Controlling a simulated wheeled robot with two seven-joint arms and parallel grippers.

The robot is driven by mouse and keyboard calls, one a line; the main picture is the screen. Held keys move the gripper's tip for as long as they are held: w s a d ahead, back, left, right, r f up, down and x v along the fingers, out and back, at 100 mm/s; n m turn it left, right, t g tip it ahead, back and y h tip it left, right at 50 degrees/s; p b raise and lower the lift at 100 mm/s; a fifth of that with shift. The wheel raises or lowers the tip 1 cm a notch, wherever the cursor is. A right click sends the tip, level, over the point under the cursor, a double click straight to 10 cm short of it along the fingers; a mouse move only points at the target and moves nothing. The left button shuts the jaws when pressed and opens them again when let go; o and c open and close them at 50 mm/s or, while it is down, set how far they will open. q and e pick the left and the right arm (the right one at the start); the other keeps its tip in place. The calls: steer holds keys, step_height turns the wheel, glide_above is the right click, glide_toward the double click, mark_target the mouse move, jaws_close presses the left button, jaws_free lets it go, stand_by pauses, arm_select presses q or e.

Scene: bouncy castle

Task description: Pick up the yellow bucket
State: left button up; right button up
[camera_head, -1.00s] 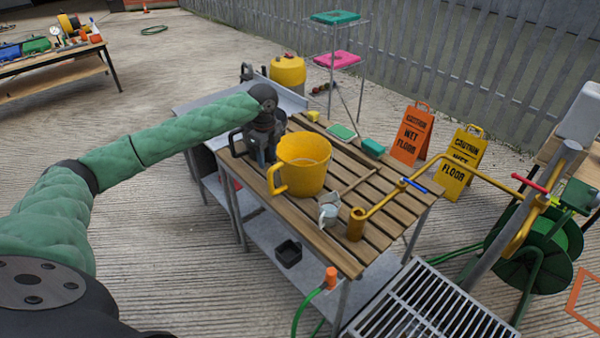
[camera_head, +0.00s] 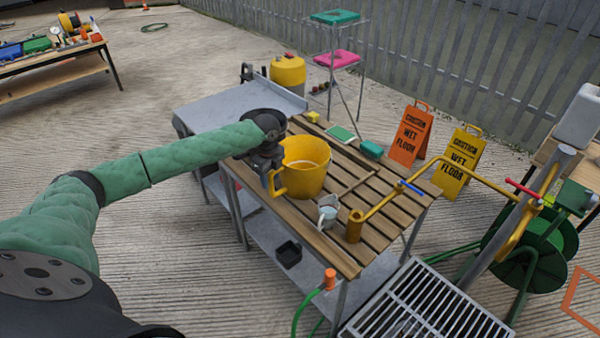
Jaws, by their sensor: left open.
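The yellow bucket (camera_head: 308,172) stands upright on the slatted wooden table (camera_head: 330,245), with its loop handle on its left side. My left gripper (camera_head: 268,178) is at the bucket's left side, close by the handle. Its jaws are open, and I cannot tell whether they touch the bucket or the handle. My left arm in its green sleeve reaches in from the left. My right gripper is not in view.
A small grey-white jug (camera_head: 327,212) and a yellow pipe (camera_head: 355,228) stand in front of the bucket. A green sponge-like block (camera_head: 372,149) lies behind it. Orange (camera_head: 410,135) and yellow (camera_head: 458,162) caution signs stand beyond the table. A metal grate (camera_head: 425,305) is at lower right.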

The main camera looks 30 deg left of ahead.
arm_select(q)
steer(key=shift+f, duration=0.3)
jaws_close()
